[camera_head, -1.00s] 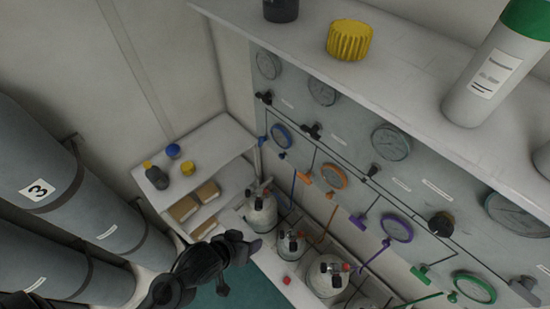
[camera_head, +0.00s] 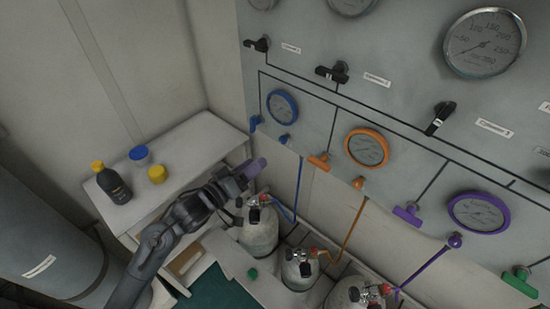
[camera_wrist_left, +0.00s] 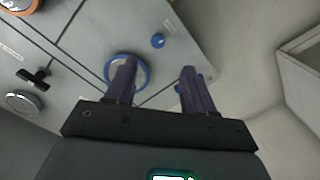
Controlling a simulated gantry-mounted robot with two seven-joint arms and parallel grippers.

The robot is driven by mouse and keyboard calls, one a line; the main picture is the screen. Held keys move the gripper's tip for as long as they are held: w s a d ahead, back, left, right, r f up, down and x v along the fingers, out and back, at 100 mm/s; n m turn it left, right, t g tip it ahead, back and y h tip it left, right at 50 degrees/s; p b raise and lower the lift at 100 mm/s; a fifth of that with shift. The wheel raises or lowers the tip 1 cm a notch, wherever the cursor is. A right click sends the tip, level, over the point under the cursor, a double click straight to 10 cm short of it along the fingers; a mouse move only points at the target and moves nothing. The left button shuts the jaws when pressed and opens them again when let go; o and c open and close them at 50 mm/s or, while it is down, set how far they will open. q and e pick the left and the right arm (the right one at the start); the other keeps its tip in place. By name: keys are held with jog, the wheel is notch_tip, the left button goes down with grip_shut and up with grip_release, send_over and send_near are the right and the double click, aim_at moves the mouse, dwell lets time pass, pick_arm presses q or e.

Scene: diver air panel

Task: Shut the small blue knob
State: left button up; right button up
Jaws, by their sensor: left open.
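A small blue handle (camera_head: 254,122) sits on the grey panel, left of the blue-rimmed gauge (camera_head: 283,106). A round blue fitting (camera_head: 284,140) is below that gauge. My left gripper (camera_head: 251,168) is open and empty, below and in front of the blue handle, apart from it. In the left wrist view its purple fingers (camera_wrist_left: 159,76) point at the panel. One finger overlaps the blue gauge (camera_wrist_left: 145,76), and the other mostly hides a blue part, likely the handle. The round blue fitting also shows there (camera_wrist_left: 158,41). My right gripper is not in view.
Gas cylinders (camera_head: 258,228) with hoses stand below the panel. A white shelf (camera_head: 185,148) at the left holds a dark bottle (camera_head: 112,183) and blue and yellow caps. An orange handle (camera_head: 319,162) and a black valve handle (camera_head: 257,45) are near the blue gauge.

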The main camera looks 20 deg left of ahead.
aim_at(281, 140)
pick_arm(q)
jog(key=x, duration=0.3)
jog(key=b+x, duration=0.1)
jog(key=x, duration=0.3)
jog(key=b+x, duration=0.1)
jog(key=x, duration=0.3)
jog(key=shift+w+r, duration=0.3)
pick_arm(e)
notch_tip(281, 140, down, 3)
pick_arm(q)
jog(key=shift+c, duration=0.2)
grip_shut()
